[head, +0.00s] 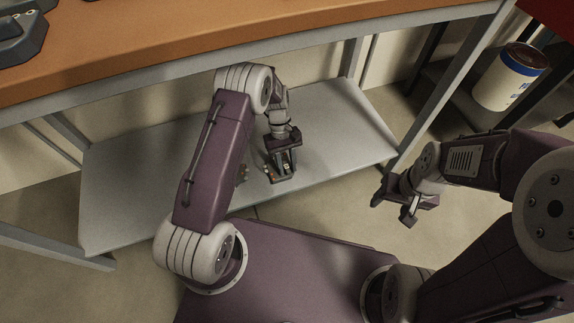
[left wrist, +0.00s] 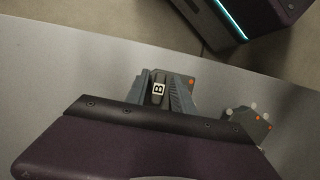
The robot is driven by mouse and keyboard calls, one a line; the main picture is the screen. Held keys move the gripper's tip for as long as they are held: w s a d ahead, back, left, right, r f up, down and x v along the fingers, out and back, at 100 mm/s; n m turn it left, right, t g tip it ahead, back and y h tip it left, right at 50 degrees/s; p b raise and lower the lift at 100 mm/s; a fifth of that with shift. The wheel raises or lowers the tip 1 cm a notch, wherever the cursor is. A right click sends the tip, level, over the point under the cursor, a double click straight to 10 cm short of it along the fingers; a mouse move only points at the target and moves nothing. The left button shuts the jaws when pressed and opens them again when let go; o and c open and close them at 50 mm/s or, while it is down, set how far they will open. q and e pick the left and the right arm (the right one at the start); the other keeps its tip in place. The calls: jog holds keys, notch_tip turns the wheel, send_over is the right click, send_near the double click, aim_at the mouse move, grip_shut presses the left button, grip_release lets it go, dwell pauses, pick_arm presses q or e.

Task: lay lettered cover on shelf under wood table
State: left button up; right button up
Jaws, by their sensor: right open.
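The lettered cover (left wrist: 158,89) is a small dark piece with a white "B" label, between the fingers of my left gripper (left wrist: 160,93). The fingers appear to press on both its sides and hide much of it. A grey part with an orange dot shows beyond the right finger. In the head view my left gripper (head: 281,170) points down, low over the grey shelf (head: 330,115) under the wood table (head: 170,38). Whether the cover touches the shelf is hard to tell. My right gripper (head: 404,205) is open and empty, right of the shelf.
Another small grey piece with orange dots and pale knobs (left wrist: 248,127) sits on the shelf beside my left gripper, partly hidden by my arm in the head view. The shelf's left and right parts are bare. Table legs frame it. A white-and-blue tub (head: 508,78) stands at right.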

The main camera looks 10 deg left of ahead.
aim_at(284, 161)
pick_arm(q)
jog(key=shift+r, duration=0.2)
jog(key=p+v, duration=0.5)
jog(key=v, duration=0.1)
jog(key=shift+r, duration=0.35)
jog(key=shift+w+a+r, duration=0.15)
jog(key=shift+w+r, duration=0.1)
jog(key=shift+r, duration=0.15)
jog(key=shift+f, duration=0.1)
